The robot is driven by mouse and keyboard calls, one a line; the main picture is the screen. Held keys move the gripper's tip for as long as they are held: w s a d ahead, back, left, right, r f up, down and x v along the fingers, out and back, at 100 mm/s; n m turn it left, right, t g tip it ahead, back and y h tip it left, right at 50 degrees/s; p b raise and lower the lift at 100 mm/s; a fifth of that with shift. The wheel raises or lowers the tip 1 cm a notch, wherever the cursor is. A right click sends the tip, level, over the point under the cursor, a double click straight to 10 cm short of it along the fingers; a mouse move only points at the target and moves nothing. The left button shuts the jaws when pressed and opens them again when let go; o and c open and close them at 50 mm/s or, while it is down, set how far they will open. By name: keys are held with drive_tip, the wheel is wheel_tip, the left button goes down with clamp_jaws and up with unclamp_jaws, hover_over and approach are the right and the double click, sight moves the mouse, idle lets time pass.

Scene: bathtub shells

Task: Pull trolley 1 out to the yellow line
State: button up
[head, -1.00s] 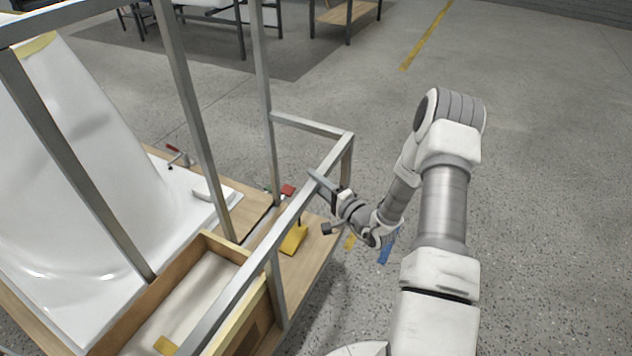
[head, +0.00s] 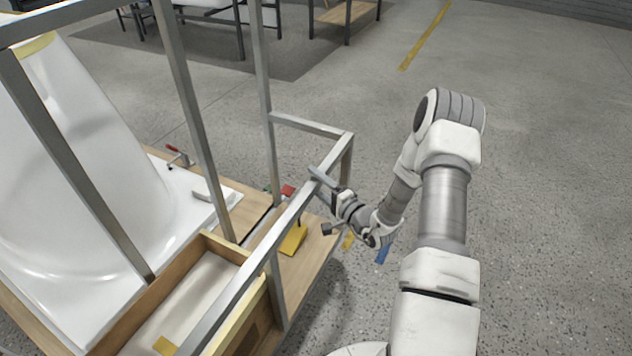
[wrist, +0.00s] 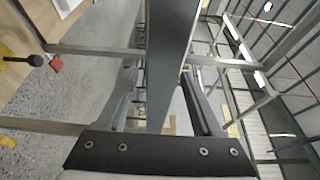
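The near trolley is a grey metal frame (head: 300,207) over a wooden deck (head: 310,262), carrying a white tub shell (head: 90,170). No number is readable on it, so I cannot tell whether it is trolley 1. My gripper (head: 322,180) is at the frame's end rail, near its right corner. In the wrist view a grey bar (wrist: 170,60) runs between the two fingers of my gripper (wrist: 165,100). Gaps show between bar and fingers, so the gripper looks open around it. The yellow line (head: 426,35) lies on the floor at the upper right.
A wooden box (head: 240,252), a yellow item (head: 293,238) and a red-handled tool (head: 178,156) are on the deck. Other metal-framed stands (head: 345,15) are at the back. The floor on the right is clear.

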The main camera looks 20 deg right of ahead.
drive_tip(key=p+v, duration=0.3)
drive_tip(key=v, duration=1.4)
drive_tip(key=shift+s, duration=0.2)
